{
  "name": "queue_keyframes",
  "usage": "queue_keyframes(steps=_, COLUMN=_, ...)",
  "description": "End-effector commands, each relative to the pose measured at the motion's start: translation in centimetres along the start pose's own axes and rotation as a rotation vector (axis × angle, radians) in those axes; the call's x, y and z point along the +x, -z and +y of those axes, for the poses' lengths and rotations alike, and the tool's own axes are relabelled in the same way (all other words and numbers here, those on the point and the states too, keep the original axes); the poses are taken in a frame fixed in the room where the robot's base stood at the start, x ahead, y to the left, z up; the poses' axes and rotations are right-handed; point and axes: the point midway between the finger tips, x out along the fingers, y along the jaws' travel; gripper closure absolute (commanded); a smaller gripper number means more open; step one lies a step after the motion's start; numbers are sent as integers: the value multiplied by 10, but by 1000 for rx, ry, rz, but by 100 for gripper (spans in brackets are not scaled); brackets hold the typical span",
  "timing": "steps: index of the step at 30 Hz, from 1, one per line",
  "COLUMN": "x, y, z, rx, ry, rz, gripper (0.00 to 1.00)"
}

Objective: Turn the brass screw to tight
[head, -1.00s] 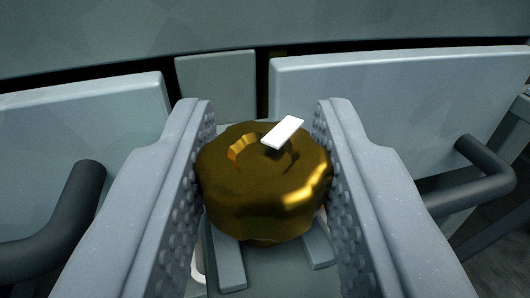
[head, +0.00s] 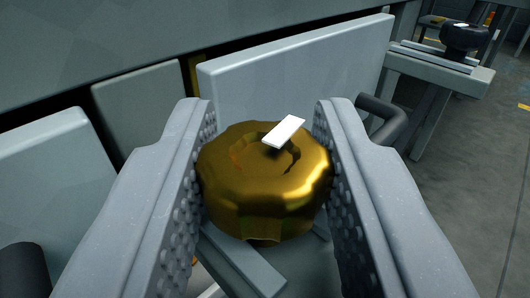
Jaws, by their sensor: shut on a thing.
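The brass screw (head: 262,195) is a round, scalloped knob with a recessed top and a white pointer mark (head: 284,132) on it. It sits in the middle of the head view. My gripper (head: 264,150) is shut on it, with one studded pad against its left side and one against its right. The white mark points to the upper right between the fingertips. The underside of the screw and its seat are mostly hidden.
Light grey panels (head: 295,75) stand behind the screw, with a dark handle (head: 385,120) at the right. Grey bars (head: 240,262) lie below the screw. A black knob (head: 465,40) stands on another bench at upper right. Open floor (head: 480,170) shows at right.

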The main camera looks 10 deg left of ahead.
Motion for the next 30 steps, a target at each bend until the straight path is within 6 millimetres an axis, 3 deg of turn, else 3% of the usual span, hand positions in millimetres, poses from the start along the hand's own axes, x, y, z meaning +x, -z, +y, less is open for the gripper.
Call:
queue_keyframes(steps=11, x=1, y=4, z=-2, rx=2, ry=1, rz=6, gripper=93)
queue_keyframes(steps=12, x=1, y=4, z=-2, rx=2, ry=2, rz=6, gripper=60)
queue_keyframes(steps=13, x=1, y=4, z=-2, rx=2, ry=1, rz=6, gripper=51)
queue_keyframes(steps=23, x=0, y=2, z=-1, rx=1, ry=-1, rz=2, gripper=50)
queue_keyframes(steps=30, x=-19, y=0, z=-1, rx=-2, ry=0, rz=-5, gripper=50)
